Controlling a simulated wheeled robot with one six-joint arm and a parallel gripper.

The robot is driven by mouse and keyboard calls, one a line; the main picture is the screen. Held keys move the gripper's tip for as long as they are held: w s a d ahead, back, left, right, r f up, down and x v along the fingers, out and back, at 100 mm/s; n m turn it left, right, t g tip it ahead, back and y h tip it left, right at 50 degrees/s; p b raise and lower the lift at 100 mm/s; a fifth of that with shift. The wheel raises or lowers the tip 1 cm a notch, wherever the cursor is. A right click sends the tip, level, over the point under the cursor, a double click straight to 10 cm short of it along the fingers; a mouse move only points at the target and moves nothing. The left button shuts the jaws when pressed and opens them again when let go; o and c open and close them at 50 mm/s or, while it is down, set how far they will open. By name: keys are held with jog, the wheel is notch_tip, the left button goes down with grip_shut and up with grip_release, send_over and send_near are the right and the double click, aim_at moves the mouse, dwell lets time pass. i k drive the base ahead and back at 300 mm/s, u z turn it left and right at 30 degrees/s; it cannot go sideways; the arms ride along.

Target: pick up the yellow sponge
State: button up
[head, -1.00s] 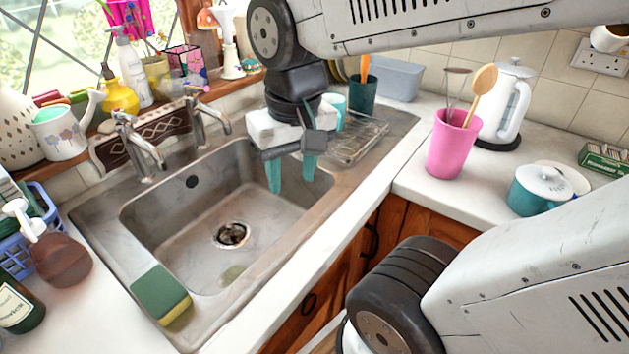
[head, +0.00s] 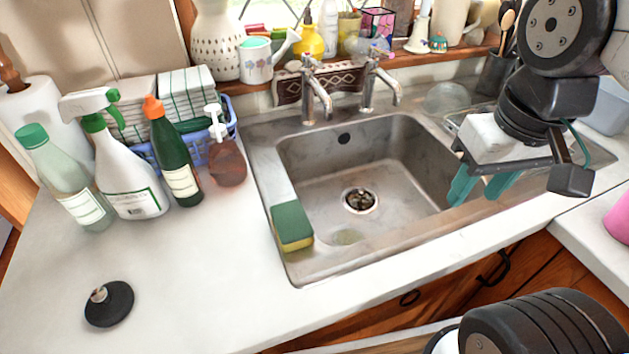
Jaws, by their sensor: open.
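The yellow sponge (head: 297,244) has a green scouring top, with its yellow side showing along the near edge. It lies flat on the left rim of the steel sink (head: 300,268), near the front corner. My gripper (head: 483,188) has teal fingers, spread apart and empty. It hangs over the right side of the sink, well to the right of the sponge and higher than it. Nothing hides the sponge.
Bottles, including a spray bottle (head: 129,178), a dark green bottle (head: 176,160) and a brown soap dispenser (head: 226,160), stand left of the sink by a blue basket (head: 233,122). Taps (head: 318,90) rise behind the basin. A black sink plug (head: 109,305) lies front left. Counter left of the sponge is clear.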

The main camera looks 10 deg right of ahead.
aim_at(294, 230)
jog(key=k, duration=1)
jog(key=u, duration=0.75)
jog(key=i, duration=0.7)
jog(key=z, duration=0.9)
